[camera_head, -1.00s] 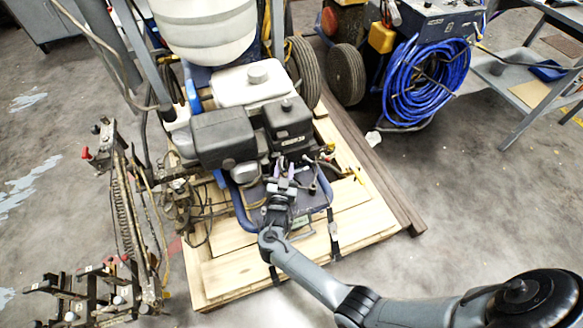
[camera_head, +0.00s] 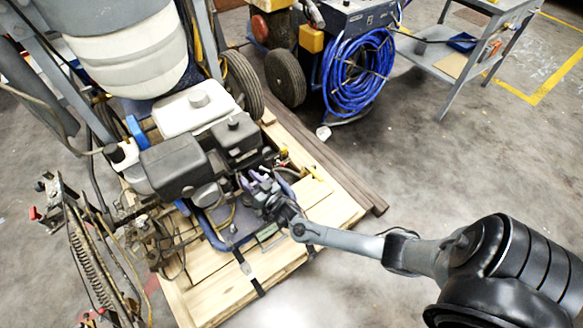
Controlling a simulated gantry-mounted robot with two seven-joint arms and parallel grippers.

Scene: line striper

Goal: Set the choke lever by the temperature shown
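The line striper's engine stands on a wooden pallet (camera_head: 228,293), with a white fuel tank (camera_head: 192,112), a black box-shaped cover (camera_head: 172,165) and a smaller black housing (camera_head: 236,138). My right gripper (camera_head: 255,181) is at the front right of the engine, just below the smaller black housing. Its purple-grey fingers point toward the engine's control side. They are too small against the dark parts to tell their gap or any contact. I cannot make out the choke lever, which may be behind the gripper. No temperature reading is legible. My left gripper is not in view.
A blue coiled hose (camera_head: 357,75) hangs on a machine behind, near a black wheel (camera_head: 286,78). A grey metal table (camera_head: 465,62) stands at the back right. A spring-fitted metal frame (camera_head: 90,255) is at the left.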

